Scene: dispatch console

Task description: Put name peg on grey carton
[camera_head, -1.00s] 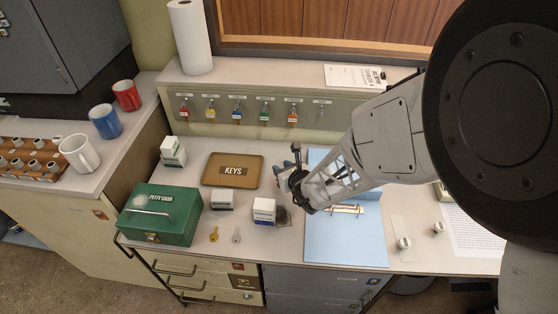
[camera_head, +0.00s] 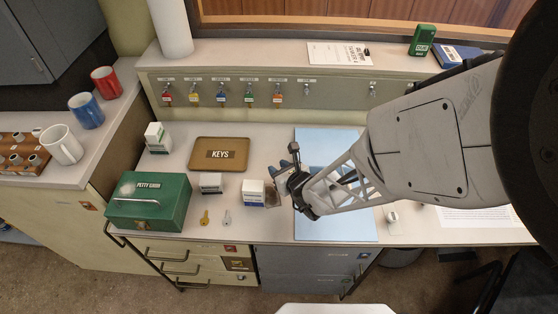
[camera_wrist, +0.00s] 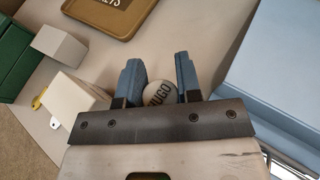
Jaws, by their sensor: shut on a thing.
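The name peg (camera_wrist: 159,93) shows its round pale face, lettered "HUGO", in the wrist view. My gripper (camera_wrist: 158,60) is shut on it, with one blue finger on each side. In the head view my gripper (camera_head: 288,165) is above the desk, at the left edge of the blue folder; the peg cannot be made out there. The small grey carton (camera_head: 211,187) stands on the desk left of my gripper, in front of the keys tray. It also shows at the upper left of the wrist view (camera_wrist: 60,46).
A white carton (camera_head: 252,193) stands between the grey carton and my gripper. The green cash box (camera_head: 150,203) is left of the grey carton. The keys tray (camera_head: 219,154) lies behind it, and two keys (camera_head: 205,217) lie in front. A blue folder (camera_head: 312,225) lies at the right.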

